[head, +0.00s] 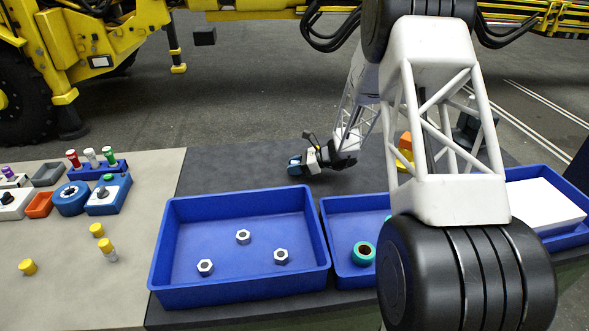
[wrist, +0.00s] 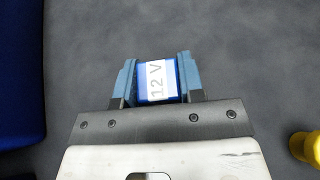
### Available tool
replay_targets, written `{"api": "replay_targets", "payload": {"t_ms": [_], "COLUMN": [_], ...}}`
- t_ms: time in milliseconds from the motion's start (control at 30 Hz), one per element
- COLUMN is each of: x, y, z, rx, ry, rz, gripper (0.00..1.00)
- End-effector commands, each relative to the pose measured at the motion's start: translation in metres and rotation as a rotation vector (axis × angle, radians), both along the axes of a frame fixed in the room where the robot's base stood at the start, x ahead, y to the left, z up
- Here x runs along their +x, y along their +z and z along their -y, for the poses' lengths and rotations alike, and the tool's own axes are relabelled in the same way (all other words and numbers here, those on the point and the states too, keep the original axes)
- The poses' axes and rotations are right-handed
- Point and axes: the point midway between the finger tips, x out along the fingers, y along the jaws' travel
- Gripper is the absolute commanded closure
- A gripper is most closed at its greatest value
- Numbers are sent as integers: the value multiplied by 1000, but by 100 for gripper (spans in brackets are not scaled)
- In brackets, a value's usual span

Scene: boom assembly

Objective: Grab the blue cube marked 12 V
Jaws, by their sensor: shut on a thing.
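The blue cube (wrist: 157,81) has a white label reading 12 V on the face toward the wrist camera. My gripper (wrist: 157,76) is shut on it, with one blue finger against each side of the cube. In the head view my gripper (head: 296,166) is at the dark table surface behind the blue trays. The cube is too small there to tell apart from the fingers. In the wrist view the dark grey surface lies around the cube; I cannot tell whether the cube touches it.
A blue tray (head: 170,250) with hex nuts and another blue tray (head: 343,205) with a teal ring (head: 364,253) stand in front. A yellow thing (wrist: 306,147) is right of my gripper. My arm hides part of the right side.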

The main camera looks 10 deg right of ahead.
Motion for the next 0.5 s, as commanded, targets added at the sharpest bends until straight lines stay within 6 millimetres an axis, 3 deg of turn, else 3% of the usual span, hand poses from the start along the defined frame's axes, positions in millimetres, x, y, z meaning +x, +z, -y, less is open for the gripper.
{"api": "replay_targets", "payload": {"t_ms": [500], "x": [0], "y": [70], "z": [0], "rx": [0], "ry": [0], "rz": [2], "gripper": [88]}}
